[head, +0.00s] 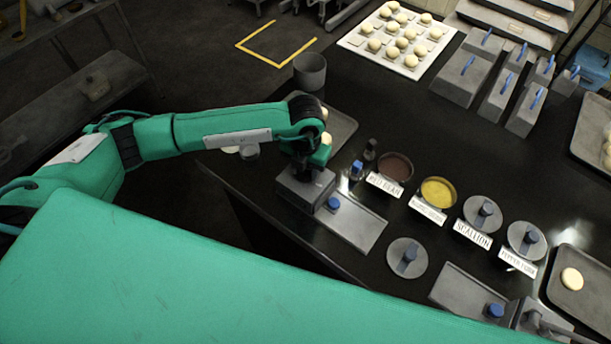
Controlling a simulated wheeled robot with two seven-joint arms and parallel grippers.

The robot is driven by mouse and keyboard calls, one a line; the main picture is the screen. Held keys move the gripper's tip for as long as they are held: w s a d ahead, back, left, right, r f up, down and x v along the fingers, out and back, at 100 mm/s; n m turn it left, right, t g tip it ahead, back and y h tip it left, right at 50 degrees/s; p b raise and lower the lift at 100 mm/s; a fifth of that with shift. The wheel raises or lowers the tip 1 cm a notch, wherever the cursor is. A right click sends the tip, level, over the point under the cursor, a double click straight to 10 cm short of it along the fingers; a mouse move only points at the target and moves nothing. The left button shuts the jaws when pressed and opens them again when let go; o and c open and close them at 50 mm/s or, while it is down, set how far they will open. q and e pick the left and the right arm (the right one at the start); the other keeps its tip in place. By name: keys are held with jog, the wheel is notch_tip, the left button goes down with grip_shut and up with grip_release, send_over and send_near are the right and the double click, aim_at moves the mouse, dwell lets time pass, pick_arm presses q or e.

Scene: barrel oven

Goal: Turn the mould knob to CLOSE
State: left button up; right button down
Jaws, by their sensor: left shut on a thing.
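A grey box-shaped mould (296,190) stands on the dark counter left of centre, with a flat metal plate (355,222) in front of it. A blue knob (333,204) shows at the mould's near right side. My left gripper (303,172) points down onto the top of the mould and is shut on a part there, seemingly the mould knob. The gripper hides that part, so its angle and any CLOSE marking cannot be read. My right gripper is not in view.
Tubs labelled red bean (395,167), a yellow filling (438,191), scallion (483,213) and pepper pork (527,240) stand to the right. A lidded pot (407,258) and another plate (462,292) are nearer. A tray of dough balls (352,42) lies at the back.

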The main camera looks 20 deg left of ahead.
pick_arm(q)
jog(key=m+b, duration=0.1)
jog(key=b, duration=0.1)
jog(key=m+b, duration=0.4)
jog(key=shift+w+f+b, duration=0.1)
jog(key=shift+f+b, duration=0.15)
jog(key=shift+b, duration=0.15)
jog(key=shift+r+m+b, duration=0.25)
jog(key=shift+m+b, duration=0.75)
jog(key=shift+b, duration=0.25)
jog(key=o, duration=1)
